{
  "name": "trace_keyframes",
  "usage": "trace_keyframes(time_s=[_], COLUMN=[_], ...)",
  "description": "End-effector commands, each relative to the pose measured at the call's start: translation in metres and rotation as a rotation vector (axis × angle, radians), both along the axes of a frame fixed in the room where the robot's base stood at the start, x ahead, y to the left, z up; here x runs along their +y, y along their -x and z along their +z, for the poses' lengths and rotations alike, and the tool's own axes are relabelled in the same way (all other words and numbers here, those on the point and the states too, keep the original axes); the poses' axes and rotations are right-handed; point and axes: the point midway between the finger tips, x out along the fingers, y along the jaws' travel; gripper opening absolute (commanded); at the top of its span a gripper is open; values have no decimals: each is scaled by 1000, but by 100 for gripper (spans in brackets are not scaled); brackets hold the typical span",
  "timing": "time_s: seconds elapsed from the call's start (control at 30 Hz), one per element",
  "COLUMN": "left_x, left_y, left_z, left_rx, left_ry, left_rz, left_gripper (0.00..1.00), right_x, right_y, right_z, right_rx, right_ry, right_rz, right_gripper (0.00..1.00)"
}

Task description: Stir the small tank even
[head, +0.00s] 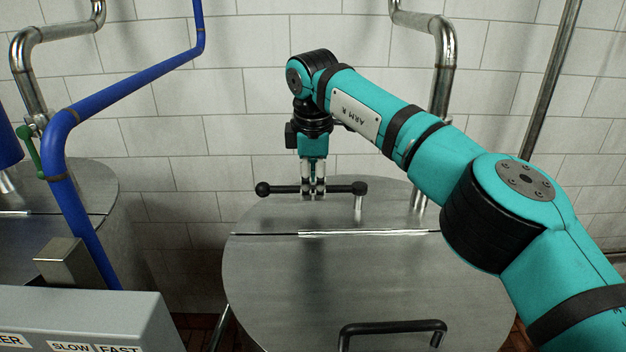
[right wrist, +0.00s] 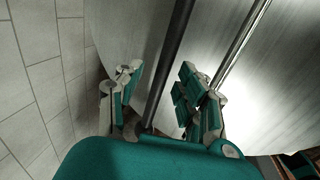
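A round steel tank (head: 280,285) stands in front of me with a flat lid. A black crank bar (head: 283,189) with a ball at its left end lies level above the back of the lid, and a short steel post (head: 358,207) stands under its right end. My right gripper (head: 313,194) is at the middle of the bar, pointing down. In the right wrist view, the black bar (right wrist: 172,55) passes between the two spread fingers of this gripper (right wrist: 158,98), with gaps visible beside it. My left gripper is not in view.
A black lid handle (head: 390,327) is at the tank's front. Another steel tank (head: 85,185) stands at the left, behind a blue pipe (head: 130,85). A grey control box (head: 90,310) marked SLOW and FAST is at lower left. A tiled wall (head: 240,60) is close behind.

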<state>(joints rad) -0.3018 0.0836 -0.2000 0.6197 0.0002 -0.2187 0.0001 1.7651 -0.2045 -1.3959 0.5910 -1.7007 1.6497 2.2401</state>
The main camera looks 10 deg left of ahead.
Motion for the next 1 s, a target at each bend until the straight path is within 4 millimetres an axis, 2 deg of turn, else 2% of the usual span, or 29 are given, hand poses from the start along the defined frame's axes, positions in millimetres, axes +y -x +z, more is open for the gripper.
trace_keyframes(time_s=[0.17,0.5,0.7,1.0], left_x=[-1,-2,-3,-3], left_y=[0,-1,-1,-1], left_z=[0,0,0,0], left_rx=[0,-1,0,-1], left_ry=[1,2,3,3], left_rz=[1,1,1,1], left_gripper=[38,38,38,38], right_x=[0,-1,-2,-3], right_y=[3,18,21,22], right_z=[19,93,111,117], right_rx=[-3,-4,-2,0], right_ry=[-1,-1,-1,-1], right_rz=[0,-2,-2,-2], right_gripper=[38,38,38,38])
